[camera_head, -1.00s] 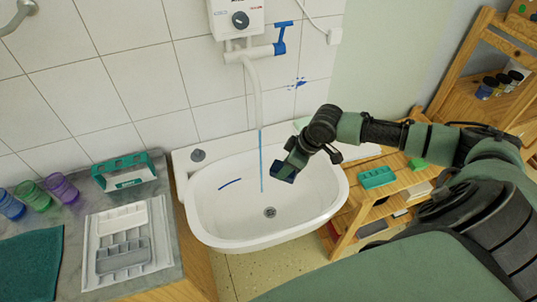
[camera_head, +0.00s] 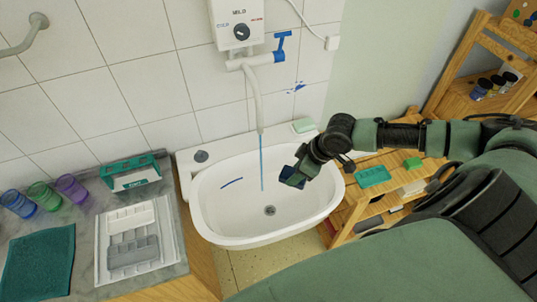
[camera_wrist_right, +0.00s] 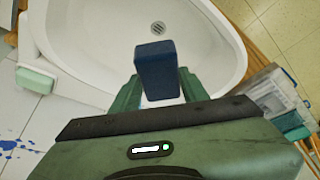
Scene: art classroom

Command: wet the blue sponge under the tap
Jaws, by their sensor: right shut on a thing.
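The blue sponge (camera_head: 291,177) is held over the right part of the white sink basin (camera_head: 225,232). My right gripper (camera_head: 300,173) is shut on it. In the right wrist view the dark blue sponge (camera_wrist_right: 156,70) stands out between the green fingers (camera_wrist_right: 157,92), with the basin behind it. The tap's white spout (camera_head: 254,95) hangs from the wall heater, and a thin blue stream of water (camera_head: 262,165) runs down from it. In the head view the sponge appears to the right of the stream, with a gap between them. My left gripper is out of view.
A pale green soap bar (camera_head: 304,125) lies on the sink's back right corner. The left counter holds a teal rack (camera_head: 130,174), coloured cups (camera_head: 43,194), trays (camera_head: 132,240) and a teal cloth (camera_head: 38,262). A wooden shelf (camera_head: 352,212) stands right of the sink.

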